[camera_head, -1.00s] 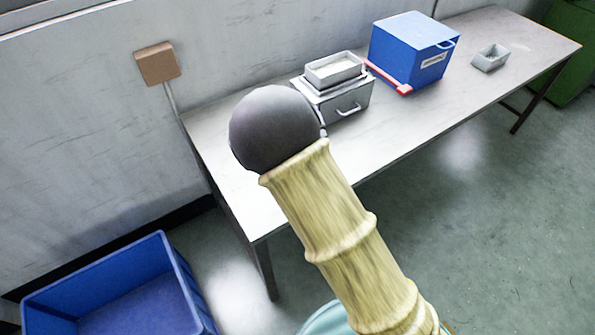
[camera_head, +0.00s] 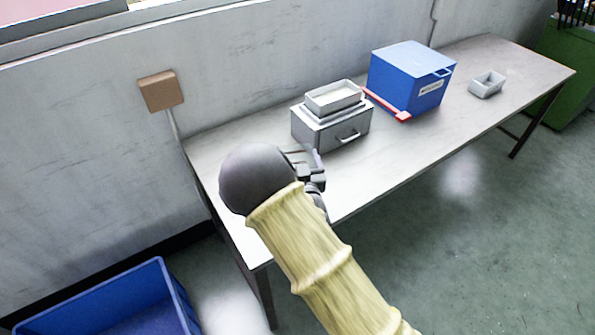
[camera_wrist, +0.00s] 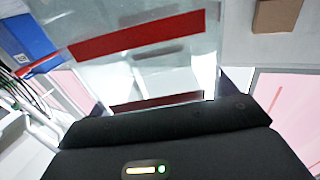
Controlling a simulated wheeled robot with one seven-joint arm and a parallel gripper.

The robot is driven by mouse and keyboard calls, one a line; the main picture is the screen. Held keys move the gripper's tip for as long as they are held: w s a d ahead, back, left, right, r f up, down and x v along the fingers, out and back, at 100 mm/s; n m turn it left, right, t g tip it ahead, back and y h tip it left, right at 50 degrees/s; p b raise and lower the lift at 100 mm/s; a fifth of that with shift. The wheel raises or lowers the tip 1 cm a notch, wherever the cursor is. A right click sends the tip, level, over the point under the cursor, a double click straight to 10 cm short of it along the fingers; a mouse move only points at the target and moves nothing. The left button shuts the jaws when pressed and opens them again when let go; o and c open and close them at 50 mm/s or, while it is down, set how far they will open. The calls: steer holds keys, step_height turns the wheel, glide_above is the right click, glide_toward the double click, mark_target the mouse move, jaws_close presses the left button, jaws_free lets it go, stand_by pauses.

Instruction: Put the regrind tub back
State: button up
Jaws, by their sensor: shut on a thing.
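My gripper (camera_head: 312,172) is over the left part of the bench, in front of the grey drawer unit. In the wrist view, a clear, see-through tub with red bands (camera_wrist: 135,36) fills the space in front of the gripper. It looks like the regrind tub, and my gripper is shut on it. I cannot make the tub out in the head view, where my arm and wrist cover that area. Its contents cannot be told.
The bench (camera_head: 400,160) carries a grey drawer unit (camera_head: 318,134) with a shallow tray (camera_head: 333,96) on top, a blue labelled box (camera_head: 405,75) with a red bar (camera_head: 388,105), and a small grey tray (camera_head: 487,84). A blue bin (camera_head: 110,300) stands on the floor at left.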

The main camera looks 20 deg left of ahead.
mark_target(294, 160)
steer(key=shift+f, duration=0.1)
steer(key=shift+f, duration=1.95)
steer(key=shift+f, duration=0.1)
steer(key=shift+f+b, duration=0.1)
steer(key=shift+b, duration=0.2)
steer(key=o, duration=1.5)
